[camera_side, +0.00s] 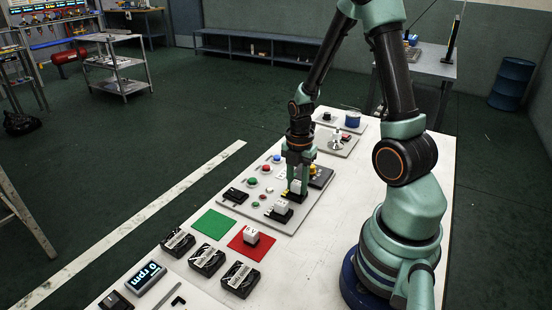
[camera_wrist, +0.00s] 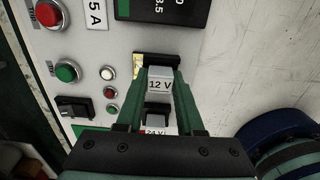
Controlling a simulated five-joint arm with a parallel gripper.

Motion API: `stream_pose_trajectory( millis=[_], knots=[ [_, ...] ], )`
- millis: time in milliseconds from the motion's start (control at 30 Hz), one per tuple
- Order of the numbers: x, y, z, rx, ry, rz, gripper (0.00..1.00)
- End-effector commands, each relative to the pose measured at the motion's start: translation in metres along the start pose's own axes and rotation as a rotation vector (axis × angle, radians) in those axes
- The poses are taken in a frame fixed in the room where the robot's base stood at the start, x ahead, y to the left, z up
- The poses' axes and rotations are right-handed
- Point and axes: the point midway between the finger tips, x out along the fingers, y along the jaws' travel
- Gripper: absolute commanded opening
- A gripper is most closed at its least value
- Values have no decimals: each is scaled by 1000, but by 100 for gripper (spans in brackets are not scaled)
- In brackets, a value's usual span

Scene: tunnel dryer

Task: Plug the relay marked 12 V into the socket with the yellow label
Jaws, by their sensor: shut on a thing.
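My gripper (camera_wrist: 161,78) is shut on a white relay marked 12 V (camera_wrist: 160,86). In the side view my gripper (camera_side: 297,178) points down over the panel, with the held relay (camera_side: 296,186) between its fingers. The relay is upright at a black socket with a yellow label (camera_wrist: 139,60), partly hidden behind the fingers. I cannot tell whether its pins are in the socket. Nearer the front, another white relay (camera_side: 281,208) stands at a black socket; the wrist view shows it partly as marked 24 V (camera_wrist: 154,132).
The grey panel (camera_side: 240,208) carries red and green buttons and a black switch (camera_side: 235,196). A white relay (camera_side: 251,235) stands on a red mat (camera_side: 238,246), beside an empty green mat (camera_side: 213,224). Several black boxed parts (camera_side: 207,260) lie in front. The table's right side is clear.

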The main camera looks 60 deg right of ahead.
Motion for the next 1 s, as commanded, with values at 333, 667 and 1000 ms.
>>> stream_pose_trajectory(
  millis=[333,667,1000],
  knots=[
    [2,0,0,0,0,1,71],
    [-8,1,0,0,-2,4,71],
    [-64,2,1,0,-4,8,71]
  ],
)
